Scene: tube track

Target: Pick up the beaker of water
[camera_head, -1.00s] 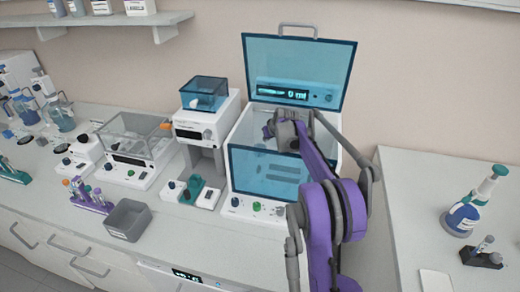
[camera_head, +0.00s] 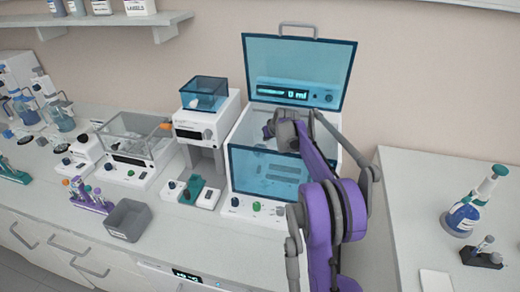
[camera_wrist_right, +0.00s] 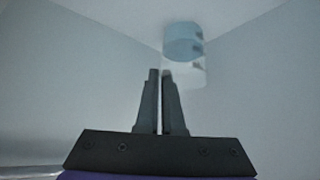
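The beaker (camera_wrist_right: 184,42) shows in the right wrist view, ahead of the fingertips and a little to the right. It has a blue part at the top of the picture and a clear part below, with dark marks on its side. My right gripper (camera_wrist_right: 160,74) has its fingers close together with only a thin slit between them, and holds nothing. Its right fingertip overlaps the beaker's edge in the picture; I cannot tell whether they touch. In the head view my right gripper (camera_head: 268,130) reaches into the open white dispenser (camera_head: 237,203). The beaker is not clear there. My left gripper is not in view.
The dispenser's blue lid (camera_head: 298,70) stands raised, and its blue front panel (camera_head: 265,172) is in front of the gripper. A white device (camera_head: 205,125) stands close on the left. A grey bin (camera_head: 128,220) sits at the counter's front. The right counter (camera_head: 425,190) has free room.

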